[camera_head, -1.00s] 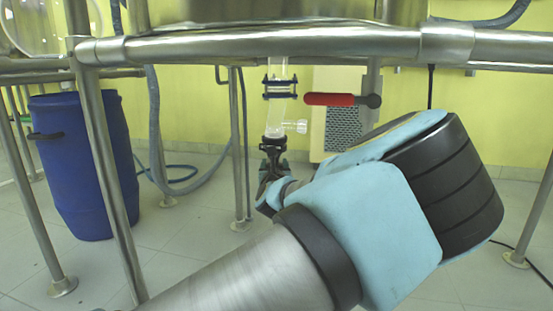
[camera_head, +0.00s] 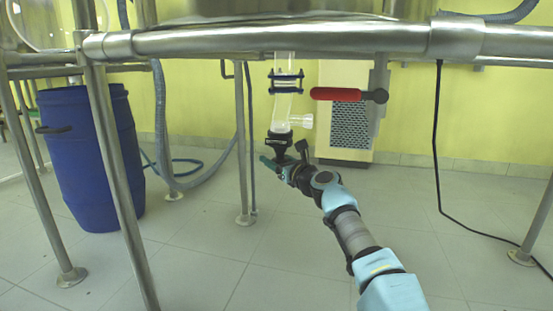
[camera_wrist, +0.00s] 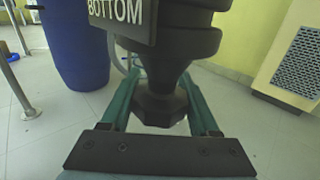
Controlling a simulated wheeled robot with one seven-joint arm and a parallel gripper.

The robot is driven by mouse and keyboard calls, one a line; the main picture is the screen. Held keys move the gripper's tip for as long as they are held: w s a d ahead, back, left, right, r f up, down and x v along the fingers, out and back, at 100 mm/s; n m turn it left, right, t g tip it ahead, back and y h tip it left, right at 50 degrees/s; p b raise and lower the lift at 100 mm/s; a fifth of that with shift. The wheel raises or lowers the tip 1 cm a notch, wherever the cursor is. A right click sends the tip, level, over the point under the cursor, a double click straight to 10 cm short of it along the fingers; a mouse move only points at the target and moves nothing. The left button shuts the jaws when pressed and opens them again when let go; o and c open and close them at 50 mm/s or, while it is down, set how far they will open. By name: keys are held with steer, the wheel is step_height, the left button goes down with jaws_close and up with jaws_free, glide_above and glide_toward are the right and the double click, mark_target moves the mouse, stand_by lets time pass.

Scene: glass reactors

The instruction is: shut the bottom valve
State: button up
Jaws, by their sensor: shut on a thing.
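The bottom valve (camera_head: 281,146) is a black fitting under a clear glass outlet tube (camera_head: 281,108). In the wrist view its black sign (camera_wrist: 120,12) reads BOTTOM, and a faceted black knob (camera_wrist: 158,108) hangs below the body. My gripper (camera_head: 274,166) is at the valve's underside. In the wrist view, my gripper's two green fingers (camera_wrist: 158,84) stand on either side of the knob and are shut on it. The valve's inside and the finger contact faces are hidden.
A red-handled lever (camera_head: 336,94) sits right of the glass tube. A steel frame rail (camera_head: 270,39) crosses above, with several steel legs around. A blue barrel (camera_head: 95,160) stands left.

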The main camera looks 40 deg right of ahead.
steer(key=n+y+p, duration=0.1)
steer(key=y+p, duration=0.1)
steer(key=n+y+p, duration=0.2)
steer(key=a+n+y+p, duration=0.1)
steer(key=y+p, duration=0.1)
steer(key=y, duration=0.1)
steer(key=shift+w+r, duration=0.1)
steer(key=shift+r, duration=0.2)
steer(key=shift+s+a+f+n+g+y+b, duration=0.1)
steer(key=shift+a+f+n+g+y+b, duration=0.25)
steer(key=shift+n+y, duration=0.55)
steer(key=shift+s+r+n+g+y+b, duration=0.1)
steer(key=shift+n+g+y+b, duration=0.2)
steer(key=shift+n+g+y, duration=0.6)
steer(key=shift+a+f+n+g+y+b, duration=0.25)
steer(key=shift+n+y, duration=0.25)
steer(key=shift+y, duration=0.7)
steer(key=shift+a+r+n+y, duration=0.1)
steer(key=shift+n+y, duration=0.2)
steer(key=shift+y, duration=0.1)
steer(key=o, duration=1.4)
steer(key=shift+s, duration=0.1)
steer(key=shift+s+r, duration=0.1)
